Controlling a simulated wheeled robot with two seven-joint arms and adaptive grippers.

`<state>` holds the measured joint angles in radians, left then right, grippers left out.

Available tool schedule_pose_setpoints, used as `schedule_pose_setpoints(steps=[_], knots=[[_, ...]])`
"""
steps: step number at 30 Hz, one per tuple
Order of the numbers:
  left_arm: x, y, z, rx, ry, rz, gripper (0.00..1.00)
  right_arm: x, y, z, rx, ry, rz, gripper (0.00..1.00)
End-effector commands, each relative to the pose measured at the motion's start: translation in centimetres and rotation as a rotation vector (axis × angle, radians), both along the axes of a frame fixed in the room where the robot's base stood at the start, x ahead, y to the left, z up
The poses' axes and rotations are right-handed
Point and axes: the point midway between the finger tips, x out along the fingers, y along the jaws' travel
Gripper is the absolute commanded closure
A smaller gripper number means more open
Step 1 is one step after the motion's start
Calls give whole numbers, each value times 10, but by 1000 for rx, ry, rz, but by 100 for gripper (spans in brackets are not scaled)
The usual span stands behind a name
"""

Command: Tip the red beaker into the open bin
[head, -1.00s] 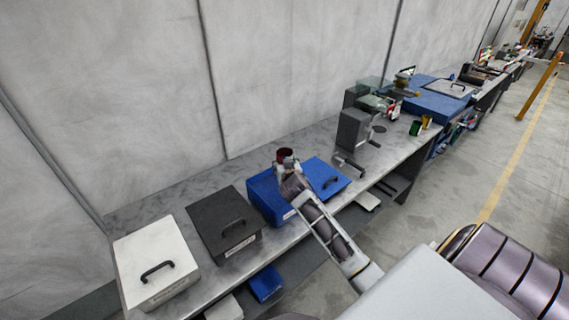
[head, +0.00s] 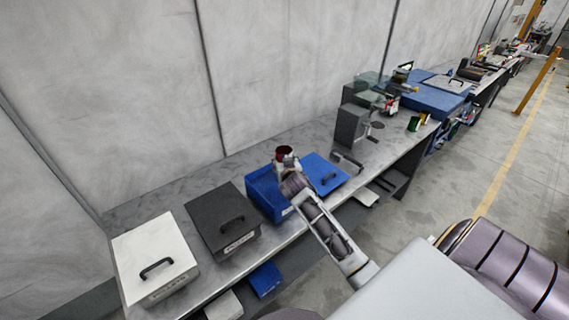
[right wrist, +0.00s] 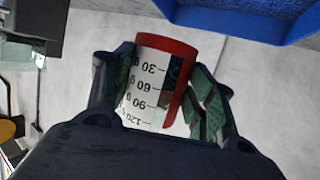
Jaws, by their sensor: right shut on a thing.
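The red beaker (head: 284,151) shows at the end of my right arm in the head view, above the blue open bin (head: 261,190). My right gripper (head: 287,165) is shut on it. In the right wrist view the beaker (right wrist: 158,82), with a red rim and a white scale, sits between both fingers of the gripper (right wrist: 162,95). Part of the blue bin (right wrist: 240,22) shows beyond it at the top right. The bin's inside is mostly hidden, and I cannot see what the beaker holds. My left gripper is not in view.
A blue lid (head: 325,172) with a black handle lies right of the bin. A closed dark grey bin (head: 223,220) and a closed white bin (head: 154,256) stand to the left. A grey device (head: 352,124) stands farther right on the bench.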

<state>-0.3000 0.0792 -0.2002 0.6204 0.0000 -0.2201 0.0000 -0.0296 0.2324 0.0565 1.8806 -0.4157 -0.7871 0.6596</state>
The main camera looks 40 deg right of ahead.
Motion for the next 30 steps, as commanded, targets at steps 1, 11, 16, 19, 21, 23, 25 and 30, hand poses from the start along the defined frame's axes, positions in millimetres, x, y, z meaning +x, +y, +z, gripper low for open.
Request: schedule_pose_setpoints(steps=[1,11,16,19,21,23,25,30], knots=[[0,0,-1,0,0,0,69,0,0,-1,-4,-1,0,69],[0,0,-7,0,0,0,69,0,-1,-3,-42,-4,1,69],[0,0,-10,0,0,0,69,0,-2,-3,-66,-6,1,69],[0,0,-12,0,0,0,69,0,-3,-4,-78,-7,1,69],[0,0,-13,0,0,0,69,0,-3,-4,-86,-7,1,69],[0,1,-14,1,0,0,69,0,-3,-4,-94,-9,1,69],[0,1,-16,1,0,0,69,0,-4,-5,-103,-8,1,69],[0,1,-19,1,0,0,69,0,-4,-5,-116,-10,1,69]])
